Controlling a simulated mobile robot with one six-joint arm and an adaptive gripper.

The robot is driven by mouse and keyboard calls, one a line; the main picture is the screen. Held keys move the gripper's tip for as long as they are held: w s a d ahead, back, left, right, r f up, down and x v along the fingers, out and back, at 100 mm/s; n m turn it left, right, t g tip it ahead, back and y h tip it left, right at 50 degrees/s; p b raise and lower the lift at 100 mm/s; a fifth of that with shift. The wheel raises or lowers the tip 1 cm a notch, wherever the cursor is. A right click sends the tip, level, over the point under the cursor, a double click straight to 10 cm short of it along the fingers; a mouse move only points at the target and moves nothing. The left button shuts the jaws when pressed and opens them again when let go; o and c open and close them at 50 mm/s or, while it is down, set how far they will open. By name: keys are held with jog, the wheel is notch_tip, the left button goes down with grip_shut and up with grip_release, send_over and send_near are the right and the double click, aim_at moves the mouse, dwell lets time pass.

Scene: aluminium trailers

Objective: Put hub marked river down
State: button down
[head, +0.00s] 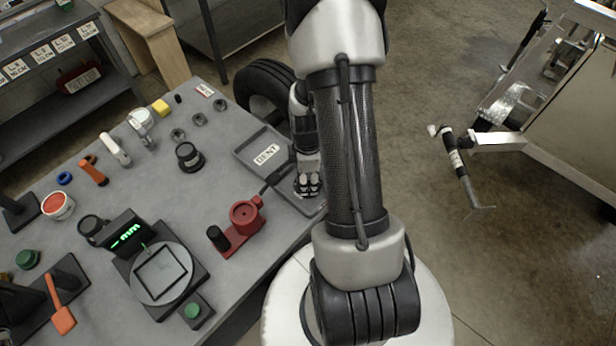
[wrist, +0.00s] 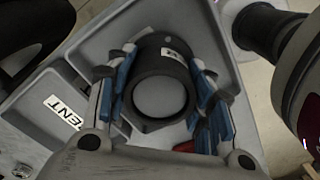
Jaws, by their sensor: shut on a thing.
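My gripper (head: 308,183) is low over the right-hand part of the grey tray (head: 252,137) on the workbench. In the wrist view the blue-padded fingers of my gripper (wrist: 164,88) are shut on a dark round hub (wrist: 160,92), one on each side. A small pale label shows on the hub's edge, too small to read. The hub is over or in the grey tray (wrist: 98,50); I cannot tell whether it touches the floor of it. In the head view the hub is mostly hidden by my gripper.
A red fixture (head: 243,216) stands close to the tray's near side. Another dark round part (head: 189,157) and several small metal rings are left of the tray. A gauge with a green display (head: 125,233) stands by a round plate (head: 150,290). A tyre (head: 262,82) is behind the bench.

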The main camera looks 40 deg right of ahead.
jog(key=shift+f, duration=0.15)
jog(key=c, duration=0.8)
grip_release()
jog(key=shift+o, duration=0.2)
notch_tip(320, 180, up, 12)
jog(key=p, duration=0.4)
jog(key=shift+r, duration=0.25)
jog(key=s+a+r+m+t, duration=0.1)
jog(key=a+r+m+t, duration=0.15)
jog(key=a+r, duration=0.6)
jog(key=s+a+r+m+t, duration=0.15)
jog(key=a+r+m, duration=0.35)
jog(key=r, duration=0.6)
jog(key=s+a+r+m, duration=0.2)
jog(key=s+a+r, duration=0.2)
jog(key=s+a, duration=0.2)
jog(key=shift+s+a+t, duration=0.2)
jog(key=shift+s+t, duration=0.1)
jog(key=shift+s, duration=0.2)
jog(key=shift+m, duration=0.25)
